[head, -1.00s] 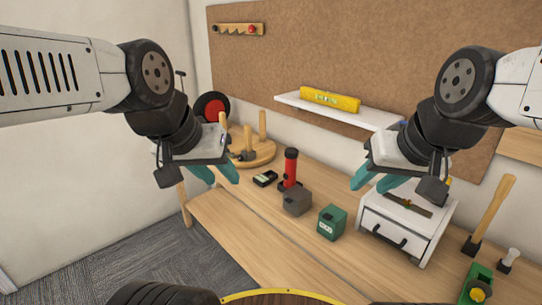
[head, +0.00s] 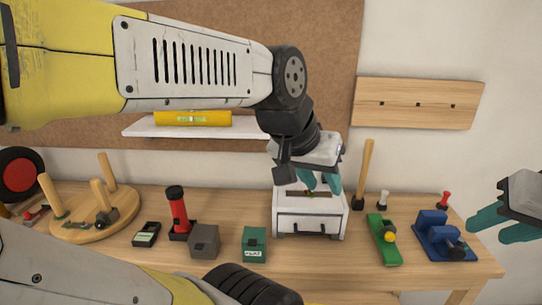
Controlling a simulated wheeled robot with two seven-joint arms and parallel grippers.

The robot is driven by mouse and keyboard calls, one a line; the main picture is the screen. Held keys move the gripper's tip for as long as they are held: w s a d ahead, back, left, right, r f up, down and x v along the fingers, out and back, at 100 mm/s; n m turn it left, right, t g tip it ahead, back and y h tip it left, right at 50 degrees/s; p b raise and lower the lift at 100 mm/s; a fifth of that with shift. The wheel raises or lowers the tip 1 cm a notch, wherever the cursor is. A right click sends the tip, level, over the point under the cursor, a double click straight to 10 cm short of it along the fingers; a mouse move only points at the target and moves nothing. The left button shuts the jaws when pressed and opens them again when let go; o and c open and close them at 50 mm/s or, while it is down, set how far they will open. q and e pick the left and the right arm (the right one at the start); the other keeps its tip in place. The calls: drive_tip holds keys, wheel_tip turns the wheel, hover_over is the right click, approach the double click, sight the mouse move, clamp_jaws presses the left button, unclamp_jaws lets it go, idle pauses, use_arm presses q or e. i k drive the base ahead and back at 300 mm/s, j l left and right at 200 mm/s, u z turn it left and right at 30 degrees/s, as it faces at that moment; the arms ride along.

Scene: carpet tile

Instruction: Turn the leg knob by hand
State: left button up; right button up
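A round wooden stool (head: 78,226) lies upside down at the bench's left end, its legs pointing up. A small dark knob (head: 106,216) sits by the base of one leg; I take this as the leg knob. My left gripper (head: 320,190) is open and empty, in front of the white drawer box and well to the right of the stool. My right gripper (head: 488,230) is at the right edge, partly cut off; its fingers look apart, with nothing between them. Neither gripper touches the knob.
On the bench stand a red flashlight (head: 178,207), a grey block (head: 204,240), a green box (head: 254,244), a white drawer box (head: 310,222), a mallet (head: 364,175), a green plane (head: 383,240) and a blue vise (head: 442,240). A shelf (head: 140,130) holds a yellow level (head: 193,118).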

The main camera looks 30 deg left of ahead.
sight(100, 225)
drive_tip(key=k+j+z, duration=0.2)
drive_tip(key=j+z, duration=0.25)
drive_tip(key=j, duration=0.2)
drive_tip(key=k+j+z, duration=0.3)
drive_tip(key=j+z, duration=0.15)
drive_tip(key=k+j+z, duration=0.9)
drive_tip(key=k+j, duration=0.2)
drive_tip(key=k, duration=0.2)
drive_tip(key=k+j, duration=0.2)
drive_tip(key=k, duration=0.25)
drive_tip(key=k+j+z, duration=0.1)
drive_tip(key=k, duration=0.3)
drive_tip(key=k+j, duration=0.25)
drive_tip(key=k, duration=0.2)
